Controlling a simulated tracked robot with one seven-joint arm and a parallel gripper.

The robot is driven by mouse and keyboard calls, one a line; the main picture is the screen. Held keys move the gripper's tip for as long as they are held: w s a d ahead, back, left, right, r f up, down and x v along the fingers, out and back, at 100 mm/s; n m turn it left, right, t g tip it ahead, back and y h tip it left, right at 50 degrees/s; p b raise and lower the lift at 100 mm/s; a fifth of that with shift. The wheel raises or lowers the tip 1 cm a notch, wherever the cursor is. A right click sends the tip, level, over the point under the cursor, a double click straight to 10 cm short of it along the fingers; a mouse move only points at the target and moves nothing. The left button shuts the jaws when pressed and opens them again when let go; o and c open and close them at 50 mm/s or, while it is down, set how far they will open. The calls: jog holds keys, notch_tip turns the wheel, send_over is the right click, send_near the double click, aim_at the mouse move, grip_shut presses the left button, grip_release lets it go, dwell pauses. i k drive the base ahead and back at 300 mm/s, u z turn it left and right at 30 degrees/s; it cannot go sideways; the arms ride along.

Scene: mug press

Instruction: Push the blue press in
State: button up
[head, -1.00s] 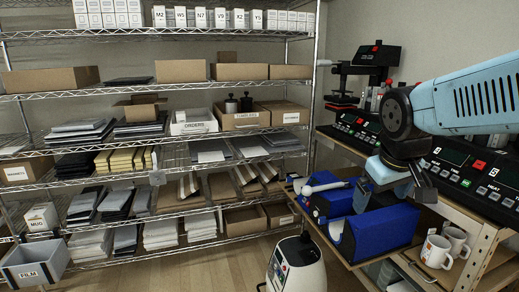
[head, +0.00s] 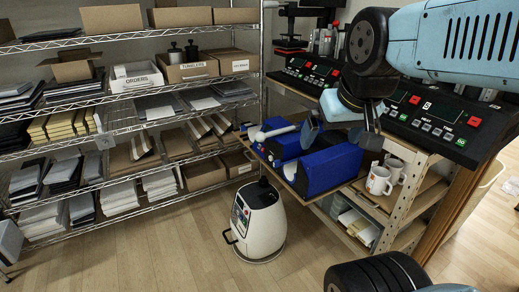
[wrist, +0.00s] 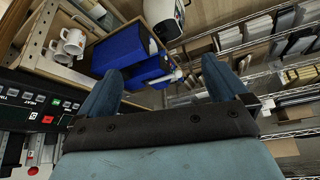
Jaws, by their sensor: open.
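Two blue presses sit side by side on a wooden shelf board (head: 352,181). The nearer blue press (head: 328,170) is a solid blue body. The farther blue press (head: 280,145) has a white lever (head: 275,131). In the wrist view the nearer press (wrist: 116,48) shows ahead of the left finger, and part of the farther press (wrist: 147,71) shows between the fingers. My gripper (head: 343,128) is open and empty. In the head view it appears above and behind the nearer press and partly overlaps it. I see no contact.
White mugs (head: 379,180) stand right of the presses. A control panel (head: 430,118) with buttons lies behind my gripper. A white rounded machine (head: 259,222) stands on the floor before the board.

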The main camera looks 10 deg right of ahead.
aim_at(332, 163)
jog(key=k, duration=0.55)
jog(key=u, duration=0.35)
jog(key=i, duration=1.5)
jog(key=z, duration=0.35)
